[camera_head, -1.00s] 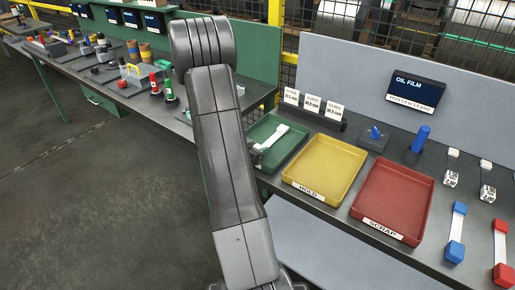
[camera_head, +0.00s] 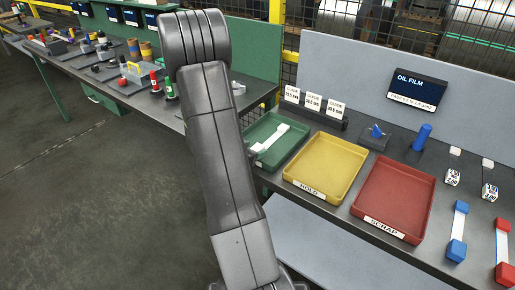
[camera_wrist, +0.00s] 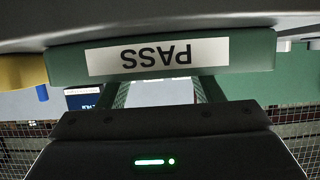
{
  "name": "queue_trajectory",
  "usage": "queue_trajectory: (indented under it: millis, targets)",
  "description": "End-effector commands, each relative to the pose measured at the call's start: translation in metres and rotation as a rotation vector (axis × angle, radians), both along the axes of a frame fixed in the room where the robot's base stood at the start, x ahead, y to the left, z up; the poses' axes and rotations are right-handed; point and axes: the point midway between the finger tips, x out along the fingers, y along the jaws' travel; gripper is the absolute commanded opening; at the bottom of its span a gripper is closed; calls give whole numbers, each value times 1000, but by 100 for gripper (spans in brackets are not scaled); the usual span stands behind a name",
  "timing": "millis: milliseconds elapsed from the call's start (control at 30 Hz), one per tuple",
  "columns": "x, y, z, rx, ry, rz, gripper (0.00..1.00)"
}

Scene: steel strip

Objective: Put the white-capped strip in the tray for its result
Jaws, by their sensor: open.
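The white-capped strip (camera_head: 271,138) lies slantwise in the green tray (camera_head: 290,158), at the left of the row of trays in the head view. In the wrist view the green tray's front wall (camera_wrist: 262,50) shows close up, with an upside-down PASS label (camera_wrist: 158,56). My gripper (camera_wrist: 160,88) is open, with its two fingers spread apart in front of that wall and nothing seen between them. The strip does not show in the wrist view. In the head view my arm hides the gripper.
A yellow HOLD tray (camera_head: 326,170) and a red SCRAP tray (camera_head: 393,200) stand to the right, both empty. A blue-capped strip (camera_head: 458,230) and a red-capped strip (camera_head: 502,250) lie farther right. Guide cards (camera_head: 313,101) stand behind. The floor at left is clear.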

Motion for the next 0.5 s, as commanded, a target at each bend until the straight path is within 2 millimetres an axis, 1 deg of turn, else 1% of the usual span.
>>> queue_trajectory:
  millis: [33, 100, 300, 500]
  targets:
    - [-9, 8, 5, 0, -3, 5, 60]
    - [-22, 18, 12, 1, -2, 5, 60]
    - [-54, 41, 29, 1, -2, 4, 60]
    - [-73, 54, 38, -1, -2, 2, 60]
